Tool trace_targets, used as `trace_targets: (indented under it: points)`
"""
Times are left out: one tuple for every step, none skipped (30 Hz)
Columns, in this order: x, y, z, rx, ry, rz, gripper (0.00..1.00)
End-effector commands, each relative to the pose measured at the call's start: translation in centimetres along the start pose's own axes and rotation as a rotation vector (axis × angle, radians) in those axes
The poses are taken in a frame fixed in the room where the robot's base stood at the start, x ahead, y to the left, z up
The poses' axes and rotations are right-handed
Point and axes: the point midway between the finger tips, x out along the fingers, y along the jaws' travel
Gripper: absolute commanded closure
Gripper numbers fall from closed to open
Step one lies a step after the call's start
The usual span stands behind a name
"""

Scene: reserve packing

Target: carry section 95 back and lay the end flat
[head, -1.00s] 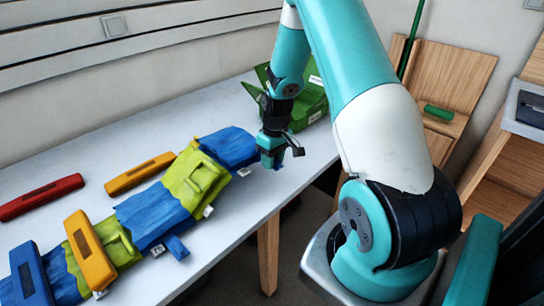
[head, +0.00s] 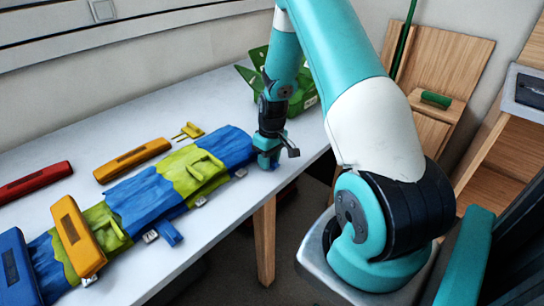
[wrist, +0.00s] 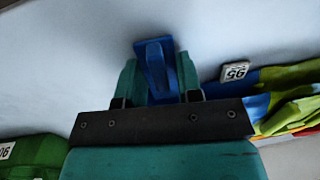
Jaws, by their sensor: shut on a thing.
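A long cloth strip of alternating blue and green sections lies along the table. Its blue far-end section (head: 232,146) lies near my gripper (head: 268,162), which is low over the table's right front part. In the wrist view, my gripper (wrist: 160,88) is shut on a blue tab (wrist: 156,62). A white tag reading 95 (wrist: 235,72) sits at the edge of the blue cloth (wrist: 256,106), right of the jaws. Whether the tab joins that cloth is hidden by my gripper. The green section (head: 194,172) beside the end carries a raised strap-like piece.
A yellow bar (head: 78,235) and a blue bar (head: 16,268) lie across the strip's near part. Another yellow bar (head: 132,160), a red bar (head: 35,182) and a small yellow pronged piece (head: 190,130) lie behind it. A green crate (head: 304,92) stands beyond my gripper.

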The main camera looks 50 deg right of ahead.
Motion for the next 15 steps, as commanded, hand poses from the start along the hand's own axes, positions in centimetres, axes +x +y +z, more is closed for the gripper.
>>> trace_targets:
  points:
    - [0.76,-0.25,0.27,0.000,-0.008,-0.009,0.95]
    - [0.76,-0.25,0.27,0.000,-0.008,-0.009,0.95]
    - [0.78,-0.26,0.28,0.000,-0.008,-0.009,0.95]
    - [0.79,-0.27,0.28,0.000,-0.008,-0.009,0.62]
    - [0.79,-0.27,0.28,0.000,-0.008,-0.010,0.55]
    - [0.80,-0.26,0.29,0.000,-0.008,-0.009,0.46]
    - [0.81,-0.24,0.29,0.000,-0.008,-0.009,0.39]
    - [0.81,-0.20,0.30,0.000,-0.008,-0.008,0.37]
    - [0.81,-0.14,0.31,0.001,-0.008,-0.007,0.37]
    - [0.81,-0.09,0.32,0.001,-0.007,-0.006,0.37]
    - [0.81,-0.04,0.32,0.002,-0.007,-0.006,0.37]
    - [0.81,0.02,0.33,0.002,-0.007,-0.005,0.37]
    - [0.81,0.06,0.34,0.003,-0.007,-0.004,0.37]
    - [0.82,0.10,0.34,0.003,-0.007,-0.003,0.37]
    - [0.82,0.14,0.35,0.004,-0.006,-0.003,0.37]
